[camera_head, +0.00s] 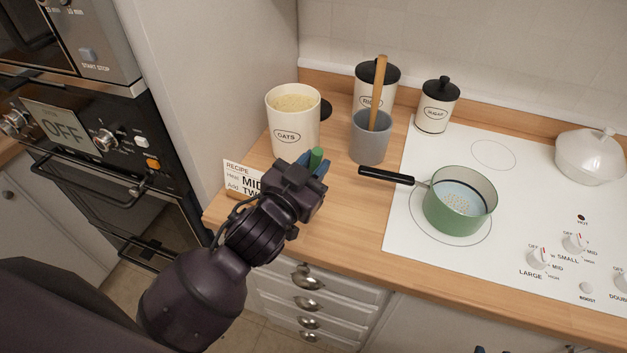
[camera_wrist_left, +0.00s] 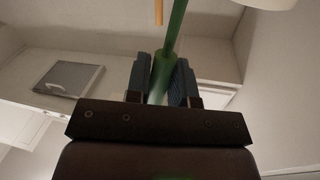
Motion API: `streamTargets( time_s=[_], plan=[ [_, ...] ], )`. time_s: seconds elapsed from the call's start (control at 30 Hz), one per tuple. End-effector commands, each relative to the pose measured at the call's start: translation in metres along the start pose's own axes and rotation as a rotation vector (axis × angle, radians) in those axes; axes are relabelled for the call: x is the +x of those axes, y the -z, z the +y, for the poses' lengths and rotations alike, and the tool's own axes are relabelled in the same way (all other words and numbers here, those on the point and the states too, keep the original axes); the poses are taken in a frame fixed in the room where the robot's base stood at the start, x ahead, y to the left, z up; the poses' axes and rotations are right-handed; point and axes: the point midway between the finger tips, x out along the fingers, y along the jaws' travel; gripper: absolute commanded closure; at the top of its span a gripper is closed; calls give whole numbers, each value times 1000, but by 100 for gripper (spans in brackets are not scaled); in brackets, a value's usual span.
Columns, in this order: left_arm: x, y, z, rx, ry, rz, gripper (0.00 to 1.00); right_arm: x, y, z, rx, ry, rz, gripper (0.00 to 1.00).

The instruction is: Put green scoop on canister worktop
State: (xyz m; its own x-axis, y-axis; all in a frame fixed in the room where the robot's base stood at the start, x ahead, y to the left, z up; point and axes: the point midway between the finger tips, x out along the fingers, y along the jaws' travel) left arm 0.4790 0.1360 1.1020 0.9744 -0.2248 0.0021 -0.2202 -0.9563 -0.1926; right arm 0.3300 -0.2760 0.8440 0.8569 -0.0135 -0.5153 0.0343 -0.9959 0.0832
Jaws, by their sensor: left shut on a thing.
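My left gripper (camera_head: 314,168) is shut on the green scoop (camera_head: 317,156), above the front left of the wooden canister worktop (camera_head: 345,215). Only the scoop's green end shows in the head view. In the left wrist view the scoop's green handle (camera_wrist_left: 175,30) runs up from between the blue fingers. The scoop's bowl is not clearly visible in either view. The open oats canister (camera_head: 293,137), full of pale oats, stands just behind the gripper. Blue tips at the bottom edge of the head view look like my right gripper (camera_head: 480,350); its jaws cannot be made out.
A grey pot (camera_head: 370,140) with a wooden utensil, a lidded canister (camera_head: 361,80) and a sugar canister (camera_head: 434,112) stand behind. A recipe card (camera_head: 240,172) is at left. A green saucepan (camera_head: 455,212) sits on the white hob, its handle over the worktop. Bare wood lies at front centre.

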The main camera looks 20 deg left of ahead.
Motion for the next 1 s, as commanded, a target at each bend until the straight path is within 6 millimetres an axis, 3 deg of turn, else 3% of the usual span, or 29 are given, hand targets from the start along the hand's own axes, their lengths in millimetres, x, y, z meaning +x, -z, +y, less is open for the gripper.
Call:
streamTargets(
  time_s=[0.27,0.73,0.77,0.8,0.9,1.0],
  plan=[
    [0,-36,7,-1,0,-4,100,3,-2,-1,0,1,5,57],
    [0,-41,8,0,0,-2,100,2,-7,0,-2,0,-3,57],
    [0,-41,8,0,0,-2,73,1,-8,0,-2,0,-4,57],
    [0,-40,8,0,0,-2,67,1,-8,0,-3,-1,-6,57],
    [0,-40,8,0,0,-2,52,0,-10,1,-3,-1,-9,57],
    [0,-40,8,0,0,-2,52,0,-11,1,-4,-1,-10,57]
  ],
)
